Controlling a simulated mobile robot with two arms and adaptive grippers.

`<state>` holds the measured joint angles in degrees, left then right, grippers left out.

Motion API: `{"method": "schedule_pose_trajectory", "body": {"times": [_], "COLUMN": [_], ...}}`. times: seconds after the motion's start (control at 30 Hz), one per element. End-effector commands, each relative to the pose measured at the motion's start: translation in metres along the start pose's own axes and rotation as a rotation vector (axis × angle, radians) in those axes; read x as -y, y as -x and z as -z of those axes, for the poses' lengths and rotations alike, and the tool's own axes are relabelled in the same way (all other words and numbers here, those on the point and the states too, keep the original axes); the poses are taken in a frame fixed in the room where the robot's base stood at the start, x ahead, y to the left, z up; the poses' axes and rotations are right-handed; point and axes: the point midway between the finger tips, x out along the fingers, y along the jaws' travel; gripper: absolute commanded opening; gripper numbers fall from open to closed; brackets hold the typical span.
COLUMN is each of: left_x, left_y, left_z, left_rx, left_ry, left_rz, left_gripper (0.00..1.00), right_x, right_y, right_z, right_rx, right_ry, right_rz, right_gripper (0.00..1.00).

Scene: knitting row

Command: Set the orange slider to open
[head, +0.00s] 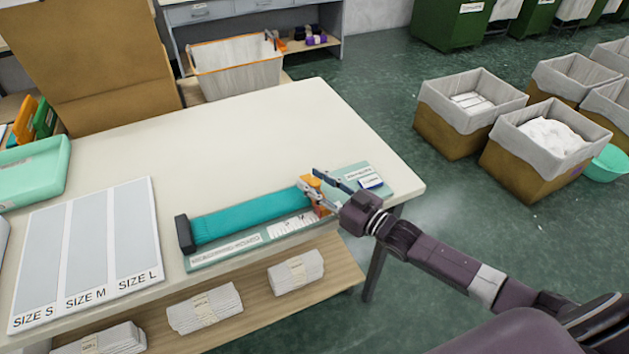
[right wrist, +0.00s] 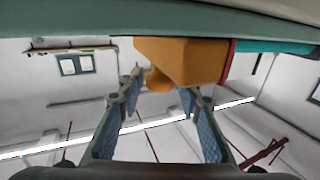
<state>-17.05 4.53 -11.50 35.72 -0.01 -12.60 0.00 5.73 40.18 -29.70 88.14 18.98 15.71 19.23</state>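The measuring board (head: 225,256) lies along the front edge of the table, with a teal knitted strip (head: 245,216) stretched on it from a dark end block (head: 185,234). The orange slider (head: 322,210) is at the strip's right end. My right gripper (head: 308,181) is at the slider, with its fingers reaching in from the right. In the right wrist view the fingers are spread, and the slider's rounded orange knob (right wrist: 158,80) sits between their tips with gaps visible at both sides. My left gripper is out of view.
Small labels (head: 371,182) are on the board's right end, too small to read. A size chart (head: 88,250) and a green tray (head: 35,172) lie left. The table (head: 250,130) is clear behind the board. Lined bins (head: 466,120) stand on the floor at right.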

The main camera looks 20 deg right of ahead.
Motion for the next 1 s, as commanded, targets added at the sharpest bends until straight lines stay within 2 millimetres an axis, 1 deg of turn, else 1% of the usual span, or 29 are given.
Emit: {"method": "schedule_pose_trajectory", "body": {"times": [0.03,0.27,0.47,0.57,0.67,0.8,0.9,1.0], "left_x": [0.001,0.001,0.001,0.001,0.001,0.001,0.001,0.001], "left_y": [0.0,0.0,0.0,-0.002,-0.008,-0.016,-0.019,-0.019], "left_z": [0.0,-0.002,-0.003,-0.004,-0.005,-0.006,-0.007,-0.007], "left_rx": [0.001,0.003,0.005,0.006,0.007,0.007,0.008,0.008], "left_ry": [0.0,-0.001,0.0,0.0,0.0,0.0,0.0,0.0], "left_rz": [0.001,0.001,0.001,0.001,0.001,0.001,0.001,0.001], "left_gripper": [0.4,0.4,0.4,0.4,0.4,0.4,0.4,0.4], "right_x": [0.0,0.0,0.0,-0.005,-0.02,-0.045,-0.056,-0.061], "right_y": [0.0,0.0,0.0,0.002,0.008,0.019,0.023,0.025], "right_z": [0.0,0.0,0.0,-0.001,-0.003,-0.004,-0.002,0.0], "right_rx": [0.0,0.0,0.0,0.001,0.001,0.003,0.0,0.0], "right_ry": [0.0,0.0,0.0,0.002,0.006,0.007,0.005,0.002], "right_rz": [0.0,0.0,0.0,-0.001,-0.001,-0.002,-0.001,-0.001], "right_gripper": [0.25,0.0,0.0,0.0,0.0,0.0,0.0,0.0]}}
